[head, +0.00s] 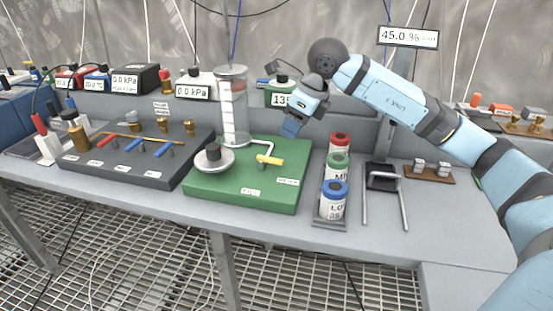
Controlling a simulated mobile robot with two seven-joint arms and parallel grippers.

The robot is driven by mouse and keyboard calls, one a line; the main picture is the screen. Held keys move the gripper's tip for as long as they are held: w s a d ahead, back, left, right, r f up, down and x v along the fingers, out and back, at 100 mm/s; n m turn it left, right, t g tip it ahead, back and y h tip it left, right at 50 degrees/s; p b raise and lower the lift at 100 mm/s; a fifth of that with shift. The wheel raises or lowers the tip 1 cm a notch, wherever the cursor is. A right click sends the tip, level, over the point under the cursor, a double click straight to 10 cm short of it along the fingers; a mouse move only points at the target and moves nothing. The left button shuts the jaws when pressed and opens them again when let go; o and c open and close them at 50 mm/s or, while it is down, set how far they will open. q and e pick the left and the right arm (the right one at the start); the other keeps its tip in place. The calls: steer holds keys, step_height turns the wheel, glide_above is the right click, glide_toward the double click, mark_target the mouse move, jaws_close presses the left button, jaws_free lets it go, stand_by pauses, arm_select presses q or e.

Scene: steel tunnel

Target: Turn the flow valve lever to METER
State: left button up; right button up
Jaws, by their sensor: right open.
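A yellow valve lever (269,160) sits on the green base plate (215,190), below a bent white pipe. It points roughly left to right. Small white labels lie on the plate, one (288,181) to the right and one (252,192) in front; their text is too small to read. My right gripper (290,128) hangs above and behind the lever, pointing down and left, apart from it. It is open, with nothing visible between its fingers. My left gripper is out of view.
A clear graduated cylinder (232,105) stands behind the lever. A dark board (125,165) with red and blue levers is at left. The bench's front right is clear.

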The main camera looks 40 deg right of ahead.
mark_target(275, 159)
steer(key=b+x, duration=0.1)
steer(key=x, duration=0.7)
steer(key=shift+a+f+b, duration=0.1)
steer(key=shift+f+b, duration=0.25)
steer(key=shift+w+a+f, duration=0.15)
steer(key=shift+w+f, duration=0.15)
steer(key=shift+f, duration=0.35)
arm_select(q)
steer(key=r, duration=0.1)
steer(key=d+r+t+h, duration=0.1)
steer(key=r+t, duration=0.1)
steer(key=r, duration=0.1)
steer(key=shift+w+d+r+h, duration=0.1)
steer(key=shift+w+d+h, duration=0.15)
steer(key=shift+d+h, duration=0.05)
arm_select(e)
steer(key=shift+c, duration=0.2)
jaws_close()
